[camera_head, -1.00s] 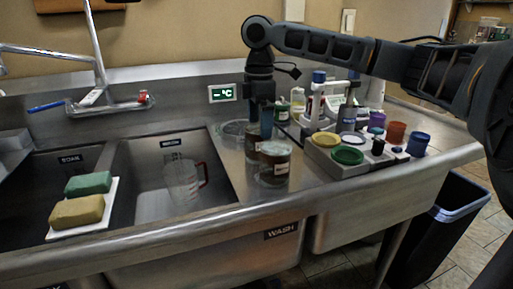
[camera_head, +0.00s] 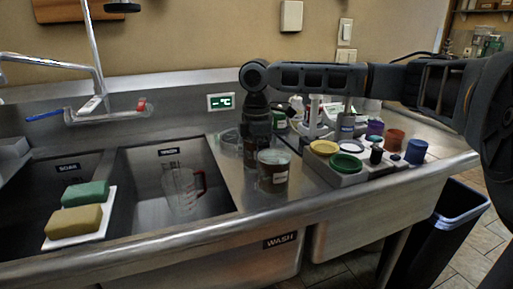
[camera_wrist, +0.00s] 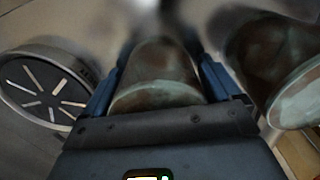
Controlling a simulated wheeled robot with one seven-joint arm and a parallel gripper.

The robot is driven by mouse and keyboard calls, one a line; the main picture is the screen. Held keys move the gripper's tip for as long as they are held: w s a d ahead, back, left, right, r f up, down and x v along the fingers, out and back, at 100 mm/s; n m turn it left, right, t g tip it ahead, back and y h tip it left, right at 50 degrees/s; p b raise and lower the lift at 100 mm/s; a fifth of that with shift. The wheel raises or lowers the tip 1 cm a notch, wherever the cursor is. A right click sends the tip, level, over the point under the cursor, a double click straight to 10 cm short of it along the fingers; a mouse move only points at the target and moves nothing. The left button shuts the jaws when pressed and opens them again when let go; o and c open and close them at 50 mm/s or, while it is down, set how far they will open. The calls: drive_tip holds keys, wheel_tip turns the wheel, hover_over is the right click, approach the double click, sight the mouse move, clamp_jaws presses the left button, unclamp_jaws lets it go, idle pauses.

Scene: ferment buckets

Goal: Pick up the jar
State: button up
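Two similar jars with dull greenish-grey lids stand on the steel counter right of the wash basin. The rear jar (camera_head: 250,156) is partly hidden under my gripper (camera_head: 257,147) in the head view. In the wrist view this jar (camera_wrist: 156,75) lies between the two blue fingers of my gripper (camera_wrist: 160,75). The fingers are spread on either side of it, close to its sides; I cannot make out firm contact. The front jar (camera_head: 273,172) has a pale label and stands outside the fingers. It also shows at the right of the wrist view (camera_wrist: 290,75).
A grey tray (camera_head: 345,179) with coloured lids and small pots stands close on the right. The wash basin (camera_head: 205,185) with a clear pitcher (camera_head: 181,192) is on the left. A round slotted drain-like piece (camera_wrist: 45,85) lies left of the jar in the wrist view.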

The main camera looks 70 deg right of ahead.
drive_tip(key=c, duration=0.9)
